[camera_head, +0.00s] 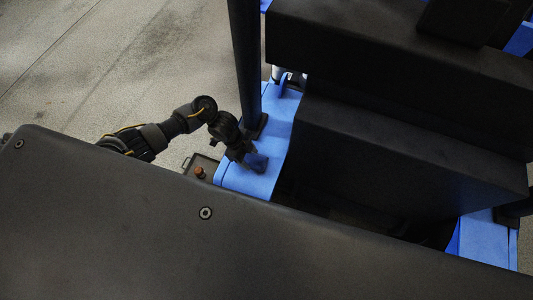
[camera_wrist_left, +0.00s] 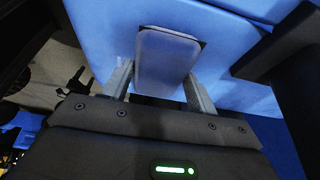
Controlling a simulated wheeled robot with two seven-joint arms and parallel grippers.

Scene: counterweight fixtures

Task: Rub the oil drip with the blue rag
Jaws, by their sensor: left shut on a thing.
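My left gripper (camera_head: 250,157) is over the blue base plate (camera_head: 238,178) of the fixture, pointing down. It is shut on the blue rag (camera_head: 258,163), which looks like a folded, rounded pad. In the left wrist view the rag (camera_wrist_left: 166,62) sits between the two fingers, greyish blue, close over the blue surface. I cannot tell for certain whether it touches. I cannot make out the oil drip; a thin dark edge shows beside the rag, and I cannot tell if it is oil or shadow. My right gripper is not in view.
A dark upright post (camera_head: 246,60) stands just behind my left gripper. Large black counterweight blocks (camera_head: 390,150) rise to the right. A dark tray (camera_head: 205,163) with an orange-brown knob-like object (camera_head: 199,172) lies left of the plate. Open concrete floor (camera_head: 100,60) is at upper left.

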